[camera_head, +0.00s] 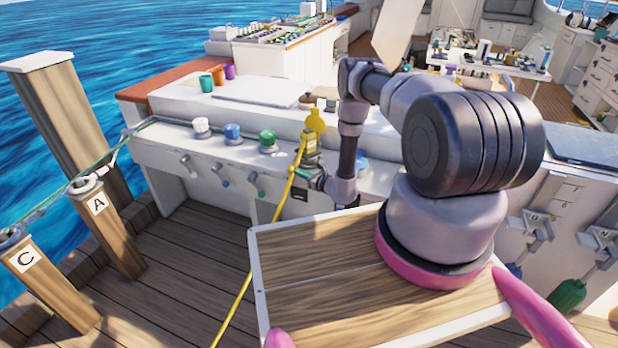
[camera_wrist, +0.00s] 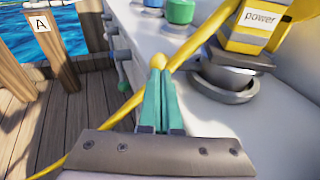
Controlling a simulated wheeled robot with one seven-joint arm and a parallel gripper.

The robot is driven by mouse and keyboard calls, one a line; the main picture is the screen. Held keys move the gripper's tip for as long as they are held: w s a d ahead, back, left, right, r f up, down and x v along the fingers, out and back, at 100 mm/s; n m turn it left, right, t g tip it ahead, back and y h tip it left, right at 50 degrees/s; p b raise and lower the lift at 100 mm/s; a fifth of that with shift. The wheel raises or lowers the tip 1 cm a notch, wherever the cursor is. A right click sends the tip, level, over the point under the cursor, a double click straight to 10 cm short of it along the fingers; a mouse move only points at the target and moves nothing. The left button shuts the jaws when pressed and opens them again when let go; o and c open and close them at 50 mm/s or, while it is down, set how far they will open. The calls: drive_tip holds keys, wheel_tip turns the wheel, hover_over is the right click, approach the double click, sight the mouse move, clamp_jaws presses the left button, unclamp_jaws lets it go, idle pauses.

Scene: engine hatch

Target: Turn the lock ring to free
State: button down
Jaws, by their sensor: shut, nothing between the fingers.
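A yellow power plug (camera_wrist: 255,28), with a label reading "power", stands in a round grey metal fitting on the white ledge. The grey lock ring (camera_wrist: 238,66) is around the plug's base; which way it is turned cannot be told. A small yellow knob-like shape shows at the fingertips. My gripper is small in the head view (camera_head: 316,179), just below the plug.
A yellow cable (camera_head: 240,285) runs from the plug down to the deck and passes behind my fingers. White, blue and green capped fittings (camera_head: 232,132) line the ledge to the left. Small levers stick out of the front wall below. Wooden posts A (camera_head: 100,215) and C (camera_head: 45,285) stand left.

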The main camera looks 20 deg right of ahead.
sight(291, 169)
drive_tip(key=shift+w+a+f, duration=0.15)
drive_tip(key=shift+w+a, duration=0.15)
drive_tip(key=shift+w, duration=0.25)
drive_tip(key=shift+w+a, duration=0.7)
drive_tip(key=shift+a, duration=0.15)
